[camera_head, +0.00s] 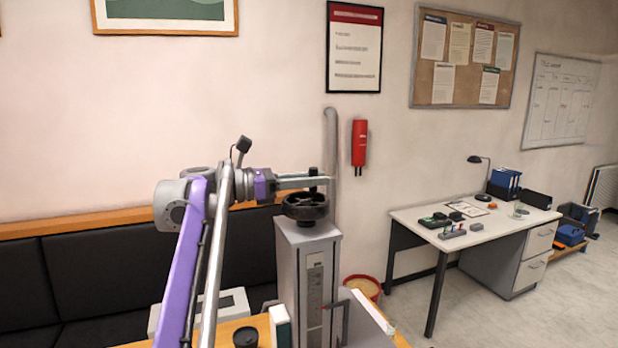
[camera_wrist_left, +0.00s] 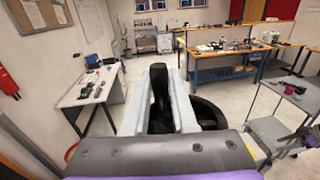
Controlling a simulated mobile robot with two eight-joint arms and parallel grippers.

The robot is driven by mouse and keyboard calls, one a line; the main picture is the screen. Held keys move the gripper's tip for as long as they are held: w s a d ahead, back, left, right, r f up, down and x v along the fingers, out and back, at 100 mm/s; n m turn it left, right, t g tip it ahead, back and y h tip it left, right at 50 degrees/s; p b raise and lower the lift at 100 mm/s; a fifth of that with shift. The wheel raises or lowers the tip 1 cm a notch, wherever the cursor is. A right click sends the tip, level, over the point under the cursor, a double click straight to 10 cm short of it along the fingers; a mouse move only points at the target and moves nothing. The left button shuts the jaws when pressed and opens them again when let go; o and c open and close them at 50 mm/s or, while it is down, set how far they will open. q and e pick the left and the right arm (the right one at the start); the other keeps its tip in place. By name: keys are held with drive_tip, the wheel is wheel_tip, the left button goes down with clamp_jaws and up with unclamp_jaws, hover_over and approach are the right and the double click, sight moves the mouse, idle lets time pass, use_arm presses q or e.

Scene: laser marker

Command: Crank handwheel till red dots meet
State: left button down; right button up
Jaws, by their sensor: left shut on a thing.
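The black handwheel (camera_head: 303,208) lies flat on top of the grey column of the laser marker (camera_head: 295,245). Its upright black crank handle (camera_head: 313,172) stands near the rim. My left gripper (camera_head: 318,181) reaches in from the left above the wheel, with its fingers around the handle. In the left wrist view, the two pale fingers close on the black handle (camera_wrist_left: 159,90) from both sides, and the handwheel (camera_wrist_left: 212,112) shows behind the right finger. I cannot make out any red dots in either view. My right gripper is not in view.
A wooden bench top (camera_head: 262,325) carries the marker and a black round piece (camera_head: 245,337). A dark padded bench (camera_head: 90,265) lines the wall behind. A grey pipe (camera_head: 331,150) runs up the wall near the wheel. A white desk (camera_head: 425,226) stands at right, with free floor in front.

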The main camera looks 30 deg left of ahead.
use_arm(q)
drive_tip(key=shift+d+f+m+g+h, duration=0.1)
drive_tip(key=shift+d+m+g+h, duration=0.1)
drive_tip(key=shift+m+g+h, duration=0.6)
drive_tip(key=shift+d+r+m+g+h, duration=0.15)
drive_tip(key=shift+m+g+h, duration=0.35)
drive_tip(key=shift+g, duration=0.55)
drive_tip(key=shift+d+f+m+g+h, duration=0.15)
drive_tip(key=shift+d+m+g+h, duration=0.2)
drive_tip(key=shift+m+g, duration=0.55)
drive_tip(key=shift+s+a, duration=0.1)
drive_tip(key=c, duration=0.7)
unclamp_jaws()
